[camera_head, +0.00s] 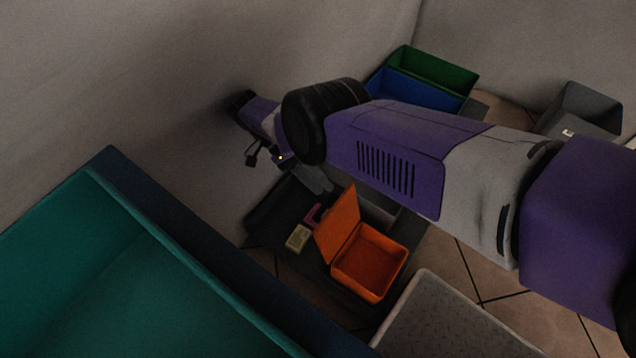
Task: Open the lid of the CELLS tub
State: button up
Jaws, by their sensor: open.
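An orange tub (370,262) sits on a dark surface near the lower middle of the head view. Its orange lid (338,226) stands up, swung open on the tub's left side, and the inside looks empty. No label reading CELLS can be made out. My gripper (266,160) is up and to the left of the tub, apart from the lid, with its jaws open and nothing seen between them. My purple and grey arm crosses the view and hides part of the area behind the tub.
A teal bin (150,285) fills the lower left. A grey textured surface (445,320) lies right of the tub. A yellowish block (298,238) and a pink piece (313,214) lie left of the lid. Green (435,70), blue (415,90) and grey (585,108) bins stand behind.

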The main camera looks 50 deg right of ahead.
notch_tip(320, 180, up, 10)
jog(key=p, duration=0.8)
jog(key=shift+p, duration=0.4)
